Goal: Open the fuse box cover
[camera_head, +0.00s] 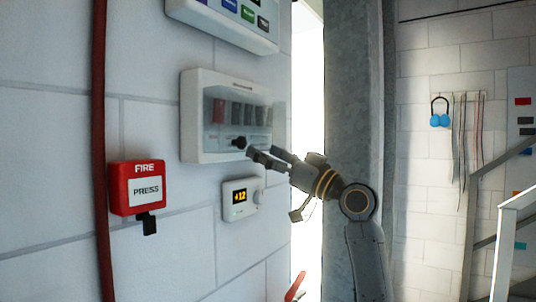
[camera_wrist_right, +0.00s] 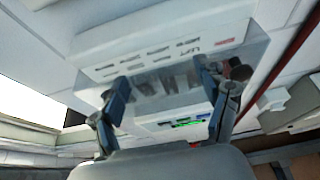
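The fuse box (camera_head: 192,130) is a white case on the wall, with a clear cover (camera_head: 262,118) over a row of dark switches and one red switch (camera_head: 218,110). The cover appears down over the switches. A dark round knob (camera_head: 239,142) shows at its lower edge. My right gripper (camera_head: 263,154) is close to the cover's lower right. In the right wrist view its two fingers (camera_wrist_right: 163,80) are spread apart, with the clear cover (camera_wrist_right: 155,62) seen between and behind them. I cannot tell whether they touch it. My left gripper is out of view.
A panel with coloured buttons (camera_head: 230,12) is above the fuse box. A thermostat (camera_head: 240,200) is just below it, near my right gripper. A red fire box (camera_head: 136,186) and a red pipe (camera_head: 100,150) are to the left. A grey pillar (camera_head: 353,90) stands right.

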